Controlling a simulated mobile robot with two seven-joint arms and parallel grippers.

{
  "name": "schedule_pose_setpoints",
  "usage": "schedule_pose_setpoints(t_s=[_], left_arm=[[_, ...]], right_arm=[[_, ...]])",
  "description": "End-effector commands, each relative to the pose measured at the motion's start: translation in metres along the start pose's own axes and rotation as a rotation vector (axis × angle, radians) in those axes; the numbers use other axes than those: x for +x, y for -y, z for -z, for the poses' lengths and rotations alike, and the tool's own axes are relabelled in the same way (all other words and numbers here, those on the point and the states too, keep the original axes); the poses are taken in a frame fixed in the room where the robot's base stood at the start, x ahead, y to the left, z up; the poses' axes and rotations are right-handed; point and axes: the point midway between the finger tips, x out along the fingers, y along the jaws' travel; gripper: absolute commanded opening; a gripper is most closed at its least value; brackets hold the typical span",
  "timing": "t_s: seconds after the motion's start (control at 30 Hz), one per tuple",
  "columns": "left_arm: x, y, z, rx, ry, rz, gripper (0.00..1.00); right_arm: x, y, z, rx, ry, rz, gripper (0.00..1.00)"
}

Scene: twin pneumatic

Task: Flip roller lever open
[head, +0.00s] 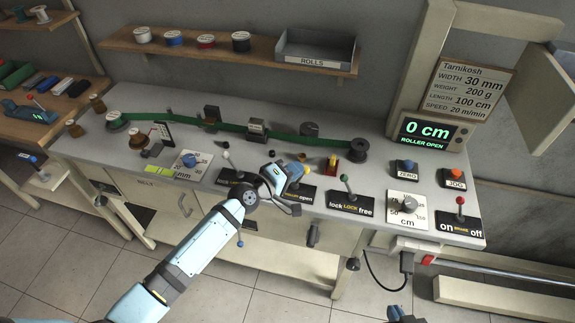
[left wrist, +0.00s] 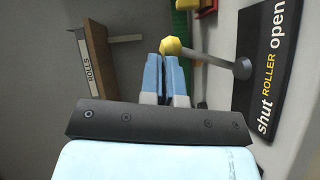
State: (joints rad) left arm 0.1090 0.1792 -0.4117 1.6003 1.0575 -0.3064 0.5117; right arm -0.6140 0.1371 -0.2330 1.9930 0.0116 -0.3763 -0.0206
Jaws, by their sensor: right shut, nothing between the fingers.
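The roller lever has a yellow ball knob (left wrist: 171,45) on a grey stalk, seen in the left wrist view beside the black "shut ROLLER open" plate (left wrist: 268,68). The stalk leans toward the plate's "open" end. My left gripper (left wrist: 165,58) has its two light-blue fingers together, with the tips at the knob; I cannot tell whether they touch it. The display (head: 425,133) reads "0 cm, ROLLER OPEN". My right gripper (head: 398,311) is shut, partly visible at the bottom edge.
A green strip (head: 220,125) runs along the bench to a dark spool (head: 359,149).

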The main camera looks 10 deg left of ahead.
Motion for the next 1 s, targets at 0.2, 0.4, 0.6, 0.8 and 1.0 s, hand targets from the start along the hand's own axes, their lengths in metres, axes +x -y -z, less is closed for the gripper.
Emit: schedule_pose_setpoints(t_s=[0.2,0.4,0.6,0.8,1.0], left_arm=[[0.0050,-0.0052,-0.0036,0.002,-0.004,-0.007,0.00],[0.0065,-0.0061,-0.0057,0.002,-0.004,-0.008,0.00],[0.0069,-0.0067,-0.0064,0.001,-0.003,-0.009,0.00],[0.0071,-0.0071,-0.0068,0.001,-0.002,-0.010,0.00],[0.0066,-0.0087,-0.0073,0.001,-0.001,-0.010,0.00]], right_arm=[[0.0000,-0.0014,-0.0028,0.000,0.006,-0.003,0.00],[-0.0006,-0.0015,-0.0022,0.000,0.005,-0.003,0.00],[-0.0015,-0.0014,0.0008,0.000,-0.001,-0.003,0.00],[-0.0019,-0.0010,0.0026,0.000,-0.004,-0.002,0.00],[-0.0027,-0.0006,0.0033,0.000,-0.002,-0.002,0.00]])
